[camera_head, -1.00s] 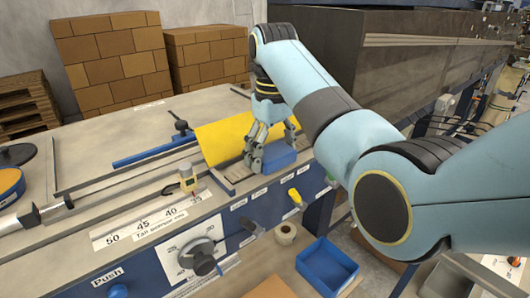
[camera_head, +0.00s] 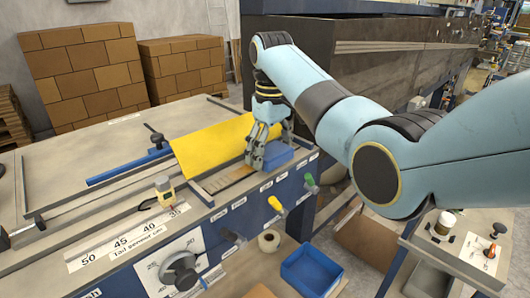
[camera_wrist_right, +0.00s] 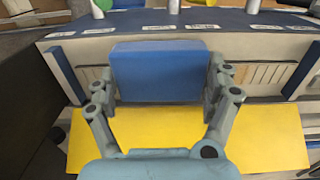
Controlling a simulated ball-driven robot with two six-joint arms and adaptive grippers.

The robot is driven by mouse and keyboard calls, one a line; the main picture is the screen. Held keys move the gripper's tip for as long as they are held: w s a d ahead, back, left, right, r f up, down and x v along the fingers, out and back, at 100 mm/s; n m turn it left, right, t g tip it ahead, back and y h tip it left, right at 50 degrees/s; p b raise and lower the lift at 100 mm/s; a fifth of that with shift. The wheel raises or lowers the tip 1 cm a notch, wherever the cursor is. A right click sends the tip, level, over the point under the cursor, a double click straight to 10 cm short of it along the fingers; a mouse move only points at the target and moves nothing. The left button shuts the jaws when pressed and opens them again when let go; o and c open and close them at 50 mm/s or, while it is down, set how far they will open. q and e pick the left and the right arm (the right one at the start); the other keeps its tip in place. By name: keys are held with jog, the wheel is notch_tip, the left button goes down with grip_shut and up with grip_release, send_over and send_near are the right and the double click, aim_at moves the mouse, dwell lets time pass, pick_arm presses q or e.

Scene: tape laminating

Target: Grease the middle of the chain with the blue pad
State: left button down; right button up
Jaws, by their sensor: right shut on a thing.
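My right gripper (camera_head: 265,147) is shut on the blue pad (camera_head: 278,154), over the front edge of the machine table. In the right wrist view the pad (camera_wrist_right: 158,70) sits between the two fingers of the gripper (camera_wrist_right: 160,88). A tan slatted strip (camera_head: 231,180), which looks like the chain, lies in a channel to the left of the pad. It shows on both sides of the pad in the wrist view (camera_wrist_right: 268,77); the pad hides its middle there. I cannot tell whether the pad touches it. My left gripper is not in view.
A yellow plate (camera_head: 208,148) stands tilted just behind the channel. Knobs, including a yellow one (camera_head: 276,204) and a green one (camera_head: 310,182), stick out of the blue front panel. The table's left part has free room.

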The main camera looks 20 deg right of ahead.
aim_at(243, 177)
jog(key=shift+w+d, duration=0.2)
jog(key=shift+d, duration=0.35)
jog(key=shift+w+d, duration=0.15)
jog(key=shift+d, duration=0.35)
jog(key=shift+s+a+f, duration=0.1)
jog(key=shift+s+a, duration=0.15)
jog(key=shift+a, duration=0.5)
jog(key=shift+s+a+r, duration=0.1)
jog(key=shift+s+a, duration=0.2)
jog(key=shift+a, duration=0.45)
jog(key=shift+s+a+f, duration=0.1)
jog(key=shift+s+a, duration=0.15)
jog(key=shift+a, duration=0.5)
jog(key=shift+s+a, duration=0.2)
jog(key=shift+a, duration=0.45)
jog(key=shift+s+a, duration=0.2)
jog(key=shift+a, duration=0.4)
jog(key=shift+s+a, duration=0.35)
jog(key=shift+a, duration=0.45)
jog(key=shift+s+a, duration=0.3)
jog(key=shift+a, duration=0.5)
jog(key=shift+w+d+r, duration=0.1)
jog(key=shift+w+d, duration=0.35)
jog(key=shift+d, duration=0.75)
jog(key=shift+w+d+r, duration=0.1)
jog(key=shift+w+d, duration=0.4)
jog(key=shift+d, duration=0.7)
jog(key=shift+w+d, duration=0.45)
jog(key=shift+d, duration=0.75)
